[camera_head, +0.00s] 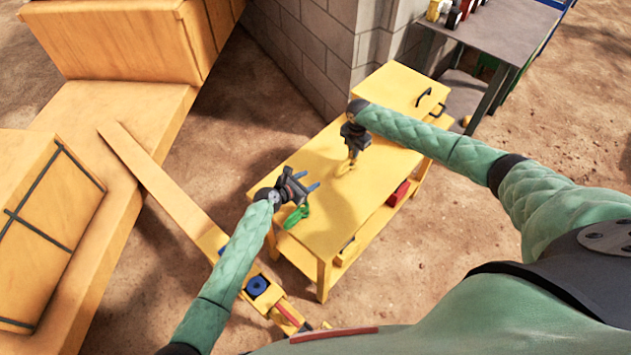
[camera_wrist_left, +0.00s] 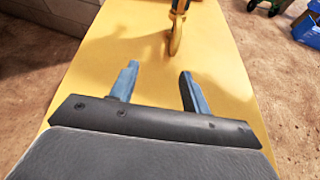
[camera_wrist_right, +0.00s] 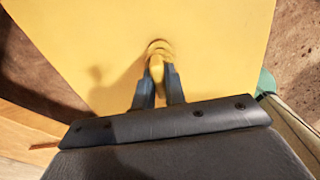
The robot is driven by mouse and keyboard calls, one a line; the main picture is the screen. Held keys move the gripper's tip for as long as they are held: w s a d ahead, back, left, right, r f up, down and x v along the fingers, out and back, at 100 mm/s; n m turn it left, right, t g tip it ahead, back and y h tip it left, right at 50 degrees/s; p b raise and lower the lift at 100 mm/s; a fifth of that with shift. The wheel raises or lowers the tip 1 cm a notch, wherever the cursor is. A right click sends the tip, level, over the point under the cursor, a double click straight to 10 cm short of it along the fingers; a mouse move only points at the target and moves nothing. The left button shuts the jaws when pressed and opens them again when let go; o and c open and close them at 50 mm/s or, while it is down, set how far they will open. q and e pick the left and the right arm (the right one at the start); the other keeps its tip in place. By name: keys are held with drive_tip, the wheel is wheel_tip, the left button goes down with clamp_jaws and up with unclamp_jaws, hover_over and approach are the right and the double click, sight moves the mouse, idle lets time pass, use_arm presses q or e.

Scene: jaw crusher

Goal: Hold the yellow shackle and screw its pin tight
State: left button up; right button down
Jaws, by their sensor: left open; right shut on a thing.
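The yellow shackle (camera_head: 346,165) is under my right gripper (camera_head: 353,146) over the yellow table (camera_head: 310,220). In the right wrist view my right gripper (camera_wrist_right: 159,85) is shut on the shackle (camera_wrist_right: 157,62). In the left wrist view the shackle (camera_wrist_left: 176,35) hangs from my right gripper (camera_wrist_left: 180,8), ahead of my left gripper. My left gripper (camera_head: 312,182) is open and empty above the table's left part; its two blue fingers (camera_wrist_left: 160,82) are apart, with no contact on the shackle. I cannot make out the pin.
A green object (camera_head: 296,215) lies on the table below my left gripper. A red object (camera_head: 398,194) sits on the shelf under the tabletop. A block wall (camera_head: 310,50) stands behind. A grey table (camera_head: 495,35) is at the back right.

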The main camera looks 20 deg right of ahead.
sight(336, 171)
use_arm(q)
drive_tip(key=shift+s+d+r, duration=0.15)
drive_tip(key=shift+s+d, duration=0.2)
drive_tip(key=shift+d, duration=0.2)
drive_tip(key=shift+s+d+r, duration=0.1)
drive_tip(key=shift+s+d, duration=0.25)
drive_tip(key=shift+d, duration=0.15)
drive_tip(key=shift+d+h, duration=0.3)
drive_tip(key=shift+h, duration=0.1)
drive_tip(key=shift+g, duration=0.3)
drive_tip(key=x, duration=1.1)
drive_tip(key=shift+w+d+f, duration=0.1)
drive_tip(key=shift+w+f, duration=0.1)
clamp_jaws()
